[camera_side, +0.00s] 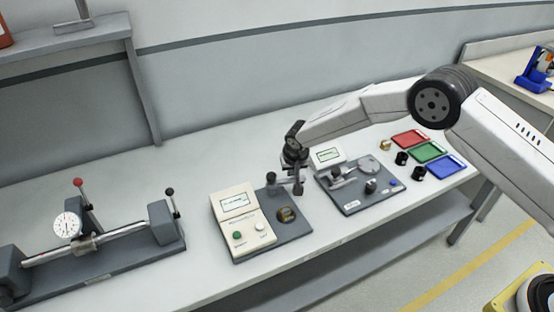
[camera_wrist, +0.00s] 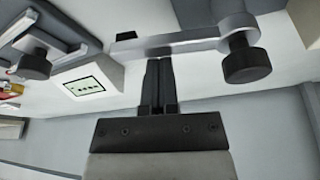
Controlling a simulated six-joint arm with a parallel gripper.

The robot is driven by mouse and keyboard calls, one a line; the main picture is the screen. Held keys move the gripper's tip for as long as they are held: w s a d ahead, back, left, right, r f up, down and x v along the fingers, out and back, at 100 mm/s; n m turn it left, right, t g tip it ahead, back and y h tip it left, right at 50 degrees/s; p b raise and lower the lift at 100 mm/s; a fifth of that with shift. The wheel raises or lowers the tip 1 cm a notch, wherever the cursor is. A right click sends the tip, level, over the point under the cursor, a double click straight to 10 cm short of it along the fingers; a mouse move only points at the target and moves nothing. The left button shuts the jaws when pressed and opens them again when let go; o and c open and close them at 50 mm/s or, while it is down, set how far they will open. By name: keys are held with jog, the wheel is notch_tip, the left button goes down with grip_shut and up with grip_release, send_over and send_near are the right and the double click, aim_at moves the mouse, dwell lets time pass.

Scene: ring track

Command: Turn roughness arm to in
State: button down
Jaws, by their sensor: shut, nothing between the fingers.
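In the side view, a beige tester box (camera_side: 240,215) with a display, a green button and a white knob stands on a grey base plate (camera_side: 290,232). My gripper (camera_side: 298,188) is shut and empty, fingers down at the arm's right end. In the wrist view, the fingers (camera_wrist: 158,68) are close to the bar (camera_wrist: 165,45); contact is unclear. The black knob (camera_wrist: 247,66) is at the bar's right end.
A second grey instrument (camera_side: 360,190) with a display and dial stands close on the right. Red, green and blue trays (camera_side: 431,152) and small black cylinders lie beyond it. A dial-gauge bench (camera_side: 95,245) is at left. Bare tabletop lies between.

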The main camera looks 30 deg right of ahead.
aim_at(294, 181)
jog(key=shift+s+m, duration=0.3)
jog(key=shift+m, duration=0.3)
jog(key=shift+s+a+m+h, duration=0.2)
jog(key=shift+s+m+h, duration=0.45)
jog(key=shift+m, duration=0.55)
jog(key=s+m, duration=0.1)
jog(key=m, duration=0.1)
jog(key=s+a+m+g, duration=0.1)
jog(key=m, duration=0.1)
jog(key=shift+h, duration=0.35)
jog(key=m, duration=0.1)
jog(key=s+a+m+g, duration=0.1)
jog(key=shift+a+m+h, duration=0.1)
jog(key=shift+m+h, duration=0.2)
jog(key=shift+m, duration=0.1)
jog(key=m, duration=0.1)
jog(key=s+a+m+g, duration=0.1)
jog(key=m, duration=0.1)
jog(key=shift+a, duration=0.25)
jog(key=shift+s+a, duration=0.15)
jog(key=shift+a, duration=0.25)
